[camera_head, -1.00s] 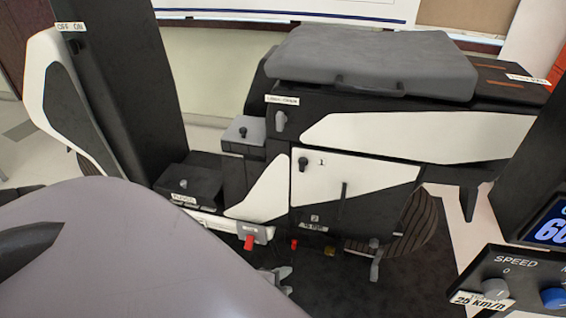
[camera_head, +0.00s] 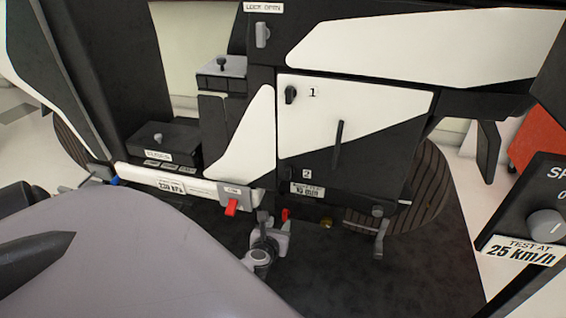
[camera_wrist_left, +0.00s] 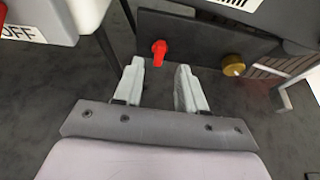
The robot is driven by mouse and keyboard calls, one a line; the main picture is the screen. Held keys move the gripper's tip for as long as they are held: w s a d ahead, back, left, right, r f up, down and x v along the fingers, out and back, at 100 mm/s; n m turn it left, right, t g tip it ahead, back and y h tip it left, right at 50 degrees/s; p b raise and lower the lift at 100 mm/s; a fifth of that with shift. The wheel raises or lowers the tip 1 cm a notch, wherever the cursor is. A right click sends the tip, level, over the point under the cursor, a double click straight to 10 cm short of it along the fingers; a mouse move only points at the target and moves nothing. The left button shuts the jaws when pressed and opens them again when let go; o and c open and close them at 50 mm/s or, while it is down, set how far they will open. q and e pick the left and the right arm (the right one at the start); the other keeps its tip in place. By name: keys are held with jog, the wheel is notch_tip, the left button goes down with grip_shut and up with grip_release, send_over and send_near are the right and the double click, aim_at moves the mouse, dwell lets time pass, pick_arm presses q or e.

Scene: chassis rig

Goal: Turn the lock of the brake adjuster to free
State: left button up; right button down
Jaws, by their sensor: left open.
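A small red lever (camera_head: 285,214) and a round brass knob (camera_head: 326,223) sit low under the black-and-white chassis; I take them for the brake adjuster's lock and knob. In the left wrist view the red lever (camera_wrist_left: 159,50) hangs on a dark plate, with the brass knob (camera_wrist_left: 233,64) to its right. My left gripper (camera_head: 270,234) is low in front of the chassis, just below and left of the red lever. In the left wrist view its fingers (camera_wrist_left: 160,84) are apart and empty, with the lever ahead, between their lines. My right gripper is out of view.
Another red switch (camera_head: 231,206) on a grey box sits left of the gripper. A pedal-like bracket (camera_head: 380,238) hangs to the right. A speed panel (camera_head: 535,225) stands at the right edge. Dark floor below the chassis is open.

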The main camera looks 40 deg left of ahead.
aim_at(284, 215)
pick_arm(q)
jog(key=b+x, duration=0.2)
jog(key=x, duration=0.4)
jog(key=shift+w+b, duration=0.1)
jog(key=shift+b, duration=0.3)
grip_shut()
